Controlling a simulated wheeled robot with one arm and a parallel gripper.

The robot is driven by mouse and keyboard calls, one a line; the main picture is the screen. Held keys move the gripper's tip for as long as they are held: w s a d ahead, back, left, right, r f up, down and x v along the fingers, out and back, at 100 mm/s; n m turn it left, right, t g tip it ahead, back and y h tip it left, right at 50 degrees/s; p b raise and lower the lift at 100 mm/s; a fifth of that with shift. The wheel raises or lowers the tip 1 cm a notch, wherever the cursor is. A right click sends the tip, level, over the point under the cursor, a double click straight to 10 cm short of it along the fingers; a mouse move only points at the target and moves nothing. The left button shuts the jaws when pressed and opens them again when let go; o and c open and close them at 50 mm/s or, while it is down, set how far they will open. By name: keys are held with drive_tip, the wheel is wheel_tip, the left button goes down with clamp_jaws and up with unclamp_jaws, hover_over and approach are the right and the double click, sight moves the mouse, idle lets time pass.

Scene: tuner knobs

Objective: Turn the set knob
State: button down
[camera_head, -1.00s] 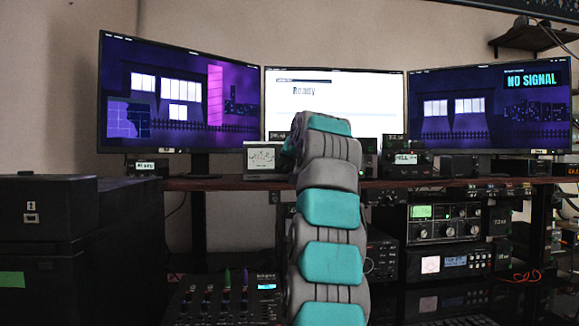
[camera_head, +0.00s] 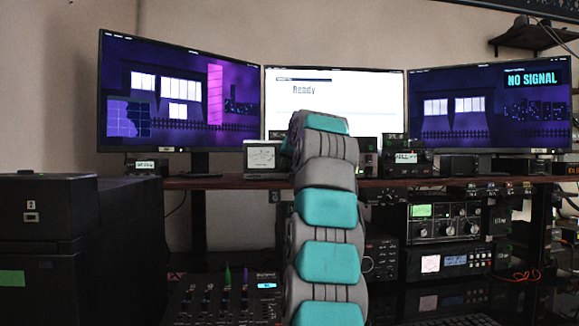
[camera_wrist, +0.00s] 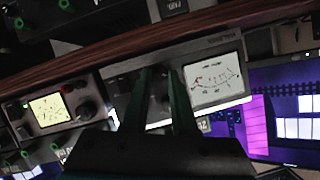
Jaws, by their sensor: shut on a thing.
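A tuner box with a white-faced meter (camera_wrist: 213,82) stands on the wooden shelf. Its meter also shows just left of my arm in the camera_head view (camera_head: 262,158). In the wrist view, my gripper (camera_wrist: 160,72) reaches over the dark part of the tuner's front, beside the meter. Its two dark green fingers are a small gap apart and shut on a knob, which they mostly hide. I cannot read a label on it. In the camera_head view my arm hides the gripper and that part of the tuner.
A second box with a lit yellowish meter (camera_wrist: 49,109) and knobs stands beside the tuner in the wrist view. The shelf edge (camera_wrist: 85,67) runs close along the tuner. Three monitors (camera_head: 333,100) stand behind. A mixer (camera_head: 225,300) and stacked radios (camera_head: 445,222) sit lower down.

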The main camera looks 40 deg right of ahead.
drive_tip(key=shift+n, duration=0.3)
drive_tip(key=c, duration=0.7)
unclamp_jaws()
drive_tip(key=b+v, duration=0.1)
drive_tip(key=v, duration=0.6)
drive_tip(key=shift+s+a+b, duration=0.25)
drive_tip(key=shift+a+b, duration=0.05)
drive_tip(key=shift+b, duration=0.05)
drive_tip(key=shift+r, duration=0.1)
